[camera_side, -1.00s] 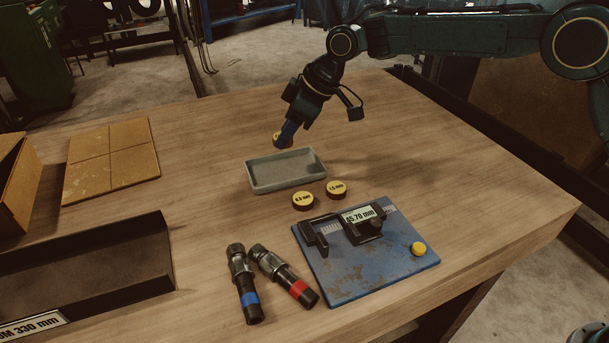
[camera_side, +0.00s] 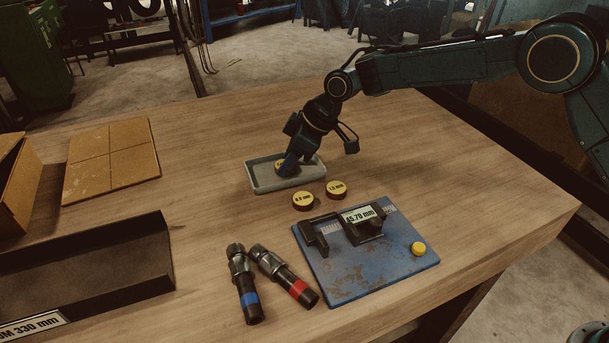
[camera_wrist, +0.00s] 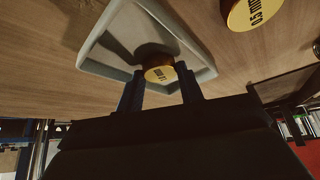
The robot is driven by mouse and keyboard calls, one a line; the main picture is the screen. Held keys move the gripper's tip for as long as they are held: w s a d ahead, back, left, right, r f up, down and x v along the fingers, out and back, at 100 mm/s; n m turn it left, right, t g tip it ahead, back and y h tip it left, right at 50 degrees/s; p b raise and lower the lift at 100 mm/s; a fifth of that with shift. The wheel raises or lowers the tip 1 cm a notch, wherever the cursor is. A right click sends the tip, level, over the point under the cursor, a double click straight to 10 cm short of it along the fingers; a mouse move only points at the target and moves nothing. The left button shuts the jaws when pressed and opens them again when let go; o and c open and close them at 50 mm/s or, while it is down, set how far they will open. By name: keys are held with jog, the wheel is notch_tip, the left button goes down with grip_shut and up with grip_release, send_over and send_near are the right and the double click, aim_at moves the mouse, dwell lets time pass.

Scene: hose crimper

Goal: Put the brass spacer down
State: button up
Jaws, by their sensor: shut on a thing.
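My gripper (camera_side: 285,167) points down into the grey tray (camera_side: 258,185) and is shut on the brass spacer (camera_side: 279,166), a small disc with a yellow labelled top. In the wrist view the spacer (camera_wrist: 160,74) sits between the two blue fingers (camera_wrist: 160,92), with the tray (camera_wrist: 112,38) around it. The spacer is inside the tray's outline, low over or on its floor; I cannot tell whether it touches. The gripper hides part of the spacer in the side view.
Two yellow-topped spacers (camera_side: 303,201) and (camera_side: 336,189) stand just in front of the tray. A blue gauge plate (camera_side: 350,270) reads 45.70 mm. Two hose fittings (camera_side: 245,290) lie left of it. A dark bin (camera_side: 90,270) is at the left. Wood right of the tray is clear.

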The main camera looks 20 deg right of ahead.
dwell(0.3)
jog(key=o, duration=1.1)
jog(key=shift+f, duration=0.15)
jog(key=shift+d+r, duration=0.1)
jog(key=shift+r, duration=0.3)
jog(key=v, duration=1.1)
jog(key=shift+s+d+r, duration=0.1)
jog(key=shift+r, duration=0.15)
